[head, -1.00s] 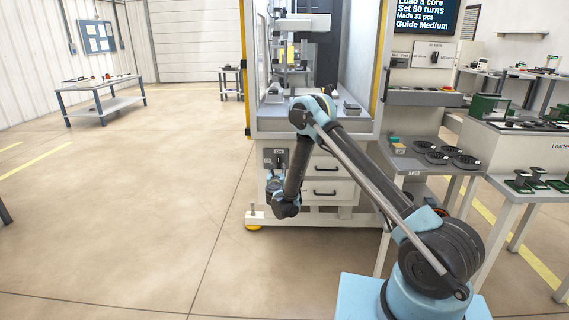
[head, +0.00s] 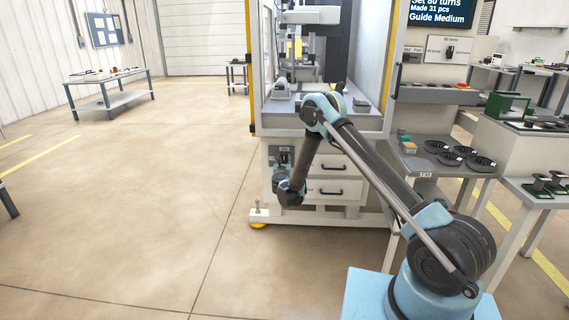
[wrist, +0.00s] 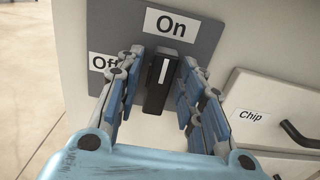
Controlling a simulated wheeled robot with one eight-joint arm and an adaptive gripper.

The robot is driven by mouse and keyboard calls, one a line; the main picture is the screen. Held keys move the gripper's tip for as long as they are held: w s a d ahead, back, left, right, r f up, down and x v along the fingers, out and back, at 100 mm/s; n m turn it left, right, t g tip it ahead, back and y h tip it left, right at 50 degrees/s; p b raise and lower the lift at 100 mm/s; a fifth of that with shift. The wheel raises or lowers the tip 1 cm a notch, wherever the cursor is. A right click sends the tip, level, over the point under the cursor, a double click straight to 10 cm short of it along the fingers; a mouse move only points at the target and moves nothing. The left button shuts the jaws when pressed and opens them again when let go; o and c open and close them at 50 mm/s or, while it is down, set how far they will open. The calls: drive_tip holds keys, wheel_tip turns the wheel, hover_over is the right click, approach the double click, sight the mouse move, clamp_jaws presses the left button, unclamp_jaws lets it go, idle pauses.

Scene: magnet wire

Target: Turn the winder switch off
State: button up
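The winder switch is a black knob (wrist: 162,80) with a white line, on a grey plate (wrist: 205,15). In the wrist view its line points up toward the "On" label (wrist: 171,25). The "Off" label (wrist: 103,64) is to its left, partly hidden by a finger. My gripper (wrist: 160,85) is open, with one finger on each side of the knob. Narrow gaps seem to show between fingers and knob; contact is not clear. In the head view the plate (head: 281,152) is on the machine's lower front, and my gripper (head: 281,174) is at it, partly hidden by my wrist.
The drawer labelled "Chip" (wrist: 252,115) with its dark handle is right of the switch. The machine's white base and foot (head: 259,212) are below. A table with black reels (head: 437,160) is at the right.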

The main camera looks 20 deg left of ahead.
clamp_jaws()
drive_tip(key=shift+n, duration=0.3)
drive_tip(key=n, duration=0.3)
drive_tip(key=shift+a+n, duration=0.2)
drive_tip(key=shift+n, duration=0.2)
drive_tip(key=n, duration=0.3)
drive_tip(key=shift+a+f+n, duration=0.15)
drive_tip(key=shift+n, duration=0.15)
drive_tip(key=n, duration=0.9)
drive_tip(key=shift+s+a+f+n, duration=0.1)
drive_tip(key=shift+a+f+n, duration=0.2)
drive_tip(key=shift+f, duration=0.1)
drive_tip(key=shift+n, duration=0.3)
